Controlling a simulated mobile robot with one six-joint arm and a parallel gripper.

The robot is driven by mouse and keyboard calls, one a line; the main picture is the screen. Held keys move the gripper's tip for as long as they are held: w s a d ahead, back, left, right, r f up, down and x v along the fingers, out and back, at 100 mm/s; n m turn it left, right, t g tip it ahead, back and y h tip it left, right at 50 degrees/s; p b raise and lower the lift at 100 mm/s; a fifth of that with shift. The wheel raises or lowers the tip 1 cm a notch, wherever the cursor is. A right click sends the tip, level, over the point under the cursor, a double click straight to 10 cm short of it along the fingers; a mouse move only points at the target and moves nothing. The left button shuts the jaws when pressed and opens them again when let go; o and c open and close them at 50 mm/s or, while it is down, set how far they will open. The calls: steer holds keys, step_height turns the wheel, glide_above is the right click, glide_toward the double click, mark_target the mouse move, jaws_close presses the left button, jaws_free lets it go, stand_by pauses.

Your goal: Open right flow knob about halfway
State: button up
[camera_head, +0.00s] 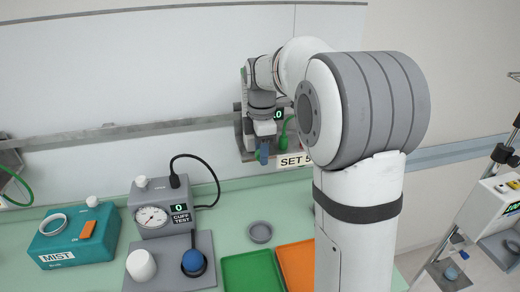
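A grey wall-mounted flow unit (246,142) hangs on the rail at the centre of the camera_head view. It has a dark display (279,114) with green digits, partly covered by my arm; a "0" shows. A label reading "SET 5" (293,160) is at its lower right, cut off by my arm. My gripper (264,152) is in front of the unit, pointing down, with a blue part at its lower end. A green hose-like piece (285,132) shows just right of it. I cannot make out the right flow knob; my gripper and arm hide much of the unit.
A teal MIST box (75,258) and a grey CUFF TEST box (150,192) with gauge stand on the green counter at left. A small grey dish (260,232), a green tray (238,274) and an orange tray (298,252) lie below. A wheeled stand (452,275) is at far right.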

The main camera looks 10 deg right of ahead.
mark_target(254, 159)
steer(key=shift+c, duration=0.6)
steer(key=c, duration=0.7)
steer(key=shift+c, duration=0.2)
steer(key=shift+a+h, duration=0.1)
steer(key=shift+h, duration=0.2)
steer(key=h, duration=0.1)
steer(key=h+p, duration=0.1)
steer(key=h, duration=0.1)
steer(key=shift+a+f+h, duration=0.15)
steer(key=shift+a+h, duration=0.15)
steer(key=shift+a, duration=0.05)
steer(key=h, duration=0.2)
steer(key=h+p, duration=0.1)
steer(key=shift+a+f+h, duration=0.2)
steer(key=shift+a+h, duration=0.05)
steer(key=shift+h, duration=0.05)
steer(key=h, duration=0.1)
steer(key=h+p, duration=0.1)
steer(key=h, duration=0.1)
steer(key=f+h, duration=0.1)
steer(key=h, duration=0.1)
steer(key=shift+a, duration=0.25)
steer(key=h, duration=0.3)
steer(key=f+h+p, duration=0.1)
steer(key=h, duration=0.2)
steer(key=shift+h, duration=0.4)
